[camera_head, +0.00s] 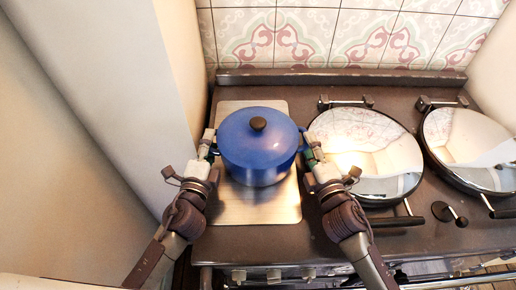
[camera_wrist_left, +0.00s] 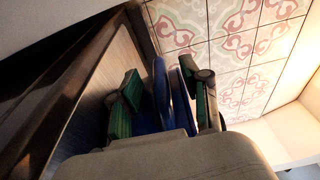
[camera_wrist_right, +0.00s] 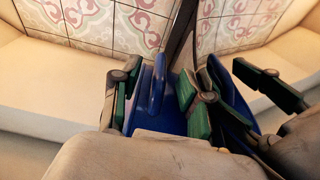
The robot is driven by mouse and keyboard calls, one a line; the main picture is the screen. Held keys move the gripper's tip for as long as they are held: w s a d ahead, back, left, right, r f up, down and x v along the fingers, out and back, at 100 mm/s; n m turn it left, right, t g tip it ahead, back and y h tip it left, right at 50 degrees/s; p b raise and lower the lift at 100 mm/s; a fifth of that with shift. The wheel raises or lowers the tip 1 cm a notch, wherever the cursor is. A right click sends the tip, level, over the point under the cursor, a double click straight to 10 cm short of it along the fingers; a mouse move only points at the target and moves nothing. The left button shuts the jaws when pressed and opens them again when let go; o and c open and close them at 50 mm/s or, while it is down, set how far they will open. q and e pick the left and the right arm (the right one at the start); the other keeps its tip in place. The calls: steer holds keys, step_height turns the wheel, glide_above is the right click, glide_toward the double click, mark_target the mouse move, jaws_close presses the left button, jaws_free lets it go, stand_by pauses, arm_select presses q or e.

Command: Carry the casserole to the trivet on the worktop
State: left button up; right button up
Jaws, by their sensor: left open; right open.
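The blue casserole (camera_head: 255,150), lid on with a dark knob, stands upright on a bare metal plate (camera_head: 230,210) on the range. My left gripper (camera_head: 210,148) is open at its left side; in the left wrist view, the fingers (camera_wrist_left: 165,100) stand on either side of a blue handle (camera_wrist_left: 161,85). My right gripper (camera_head: 309,153) is open at its right side; in the right wrist view, a blue handle (camera_wrist_right: 157,85) rises between the fingers (camera_wrist_right: 155,103). Contact with the handles cannot be told. No trivet is in view.
Two round shiny hob lids (camera_head: 368,150) and (camera_head: 478,145) lie to the right, with handles at their front edges. A tiled wall (camera_head: 330,35) stands behind. A pale wall (camera_head: 130,90) rises close on the left. Knobs (camera_head: 240,275) line the range front.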

arm_select(q)
steer(key=shift+w+d, duration=0.1)
steer(key=shift+w, duration=0.8)
arm_select(e)
steer(key=shift+x, duration=0.9)
arm_select(q)
jaws_close()
arm_select(e)
jaws_close()
